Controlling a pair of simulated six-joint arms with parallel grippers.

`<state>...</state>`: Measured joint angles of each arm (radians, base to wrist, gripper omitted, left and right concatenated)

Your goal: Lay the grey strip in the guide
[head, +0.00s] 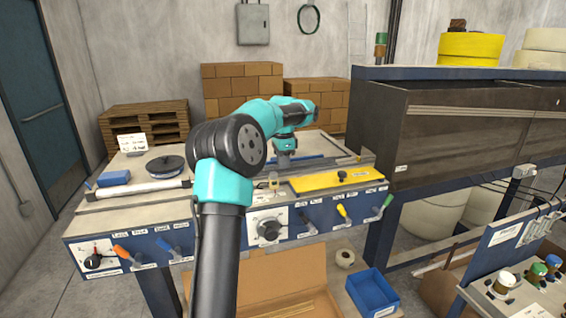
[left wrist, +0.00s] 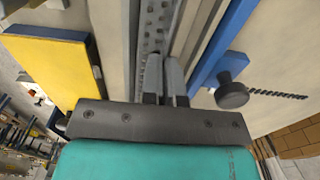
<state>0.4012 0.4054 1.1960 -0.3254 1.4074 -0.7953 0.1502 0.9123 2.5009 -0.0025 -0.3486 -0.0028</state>
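My left gripper (head: 284,156) points down over the back middle of the workbench. In the left wrist view its two fingers (left wrist: 165,78) are close together over a long grey channel with a perforated bed (left wrist: 152,25), which looks like the guide. A grey rail edge (left wrist: 189,28) runs along the channel beside the fingers. I cannot pick out the grey strip for certain from the grey metal around it, and whether the fingers pinch it is unclear. My right gripper is in neither view.
A yellow plate (head: 338,180) lies right of my arm, and a blue bar (left wrist: 224,42) lies across the channel from it. A black disc (head: 165,164) and a white roller (head: 143,189) lie left. Levers line the bench front. A dark cabinet (head: 460,135) stands right.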

